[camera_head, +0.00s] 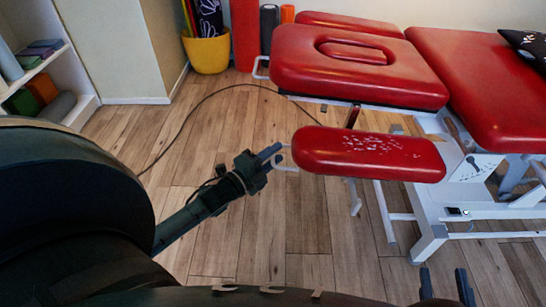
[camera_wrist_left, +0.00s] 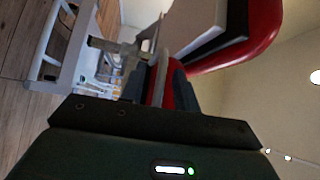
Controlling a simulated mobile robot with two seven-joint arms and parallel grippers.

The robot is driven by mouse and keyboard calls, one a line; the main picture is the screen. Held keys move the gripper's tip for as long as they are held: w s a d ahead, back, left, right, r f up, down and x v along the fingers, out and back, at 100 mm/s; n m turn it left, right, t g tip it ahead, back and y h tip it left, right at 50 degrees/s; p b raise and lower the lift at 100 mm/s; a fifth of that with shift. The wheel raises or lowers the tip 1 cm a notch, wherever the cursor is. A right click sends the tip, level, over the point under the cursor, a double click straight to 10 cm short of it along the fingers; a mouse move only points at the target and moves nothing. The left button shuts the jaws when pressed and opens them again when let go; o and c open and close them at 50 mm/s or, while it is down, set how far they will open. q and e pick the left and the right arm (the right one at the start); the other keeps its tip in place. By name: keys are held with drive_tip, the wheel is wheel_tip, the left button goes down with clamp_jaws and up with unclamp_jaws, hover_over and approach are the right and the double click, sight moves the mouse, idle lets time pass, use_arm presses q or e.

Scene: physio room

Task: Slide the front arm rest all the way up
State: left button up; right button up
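The front arm rest (camera_head: 365,158) is a red padded board at the front of the treatment table, lower than the red head section (camera_head: 355,75). A white loop handle (camera_head: 284,160) sticks out from its left end. My left gripper (camera_head: 272,152) is at this handle. In the left wrist view, the two dark fingers (camera_wrist_left: 160,88) stand apart, with a pale strip and red padding showing between them. I cannot tell if the fingers touch the handle. My right gripper (camera_head: 446,287) is open and empty at the bottom edge, well below the arm rest.
The table's white frame (camera_head: 430,232) stands below and right of the arm rest. A black cable (camera_head: 190,115) runs over the wooden floor. A yellow bin (camera_head: 207,52) and a shelf (camera_head: 40,65) stand at the back left. The floor left of the table is mostly clear.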

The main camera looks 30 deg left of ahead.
use_arm(q)
drive_tip(key=shift+c, duration=0.2)
clamp_jaws()
idle(0.4)
